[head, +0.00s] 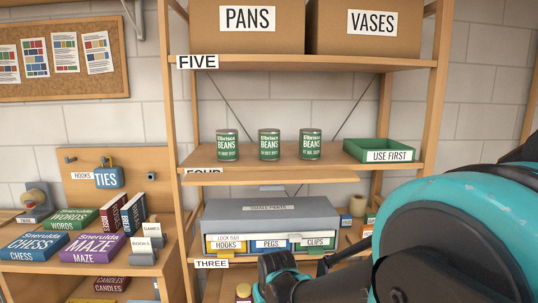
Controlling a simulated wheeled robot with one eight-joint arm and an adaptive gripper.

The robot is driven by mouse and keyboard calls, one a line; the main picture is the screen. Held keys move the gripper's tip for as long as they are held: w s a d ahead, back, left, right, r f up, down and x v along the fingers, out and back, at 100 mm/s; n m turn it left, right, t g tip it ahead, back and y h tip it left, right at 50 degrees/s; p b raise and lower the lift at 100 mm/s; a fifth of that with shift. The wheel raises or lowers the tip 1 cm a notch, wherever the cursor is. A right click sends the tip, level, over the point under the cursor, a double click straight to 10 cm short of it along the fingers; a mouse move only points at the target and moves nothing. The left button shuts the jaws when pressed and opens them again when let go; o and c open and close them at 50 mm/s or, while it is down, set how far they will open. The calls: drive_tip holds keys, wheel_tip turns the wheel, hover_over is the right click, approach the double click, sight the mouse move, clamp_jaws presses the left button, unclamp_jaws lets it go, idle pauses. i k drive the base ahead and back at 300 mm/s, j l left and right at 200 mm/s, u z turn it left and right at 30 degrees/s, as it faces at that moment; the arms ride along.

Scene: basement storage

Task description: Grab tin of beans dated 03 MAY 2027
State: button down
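Three green tins of beans stand upright in a row on the shelf labelled FOUR: a left tin (227,145), a middle tin (269,145) and a right tin (310,144). Each has a small printed date line under BEANS; the print is too small to read surely. The left one may show MAY. My gripper (275,268) seems to be the dark end of my arm at the bottom centre, below and in front of the tins and apart from them. Its fingers are not clear, so I cannot tell if it is open.
A green USE FIRST tray (357,150) stands right of the tins. A board (270,178) juts out at the front of shelf FOUR. Shelf FIVE with PANS (247,45) and VASES (345,45) boxes is above. A grey organiser (270,216) sits below. My arm covers the lower right.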

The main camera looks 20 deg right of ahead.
sight(227, 140)
drive_tip(key=k+j+z, duration=0.15)
drive_tip(key=j+z, duration=0.25)
drive_tip(key=k+j+z, duration=0.15)
drive_tip(key=z, duration=0.2)
drive_tip(key=k+j+z, duration=0.15)
drive_tip(key=z, duration=0.25)
drive_tip(key=k+j+z, duration=0.1)
drive_tip(key=k+z, duration=0.25)
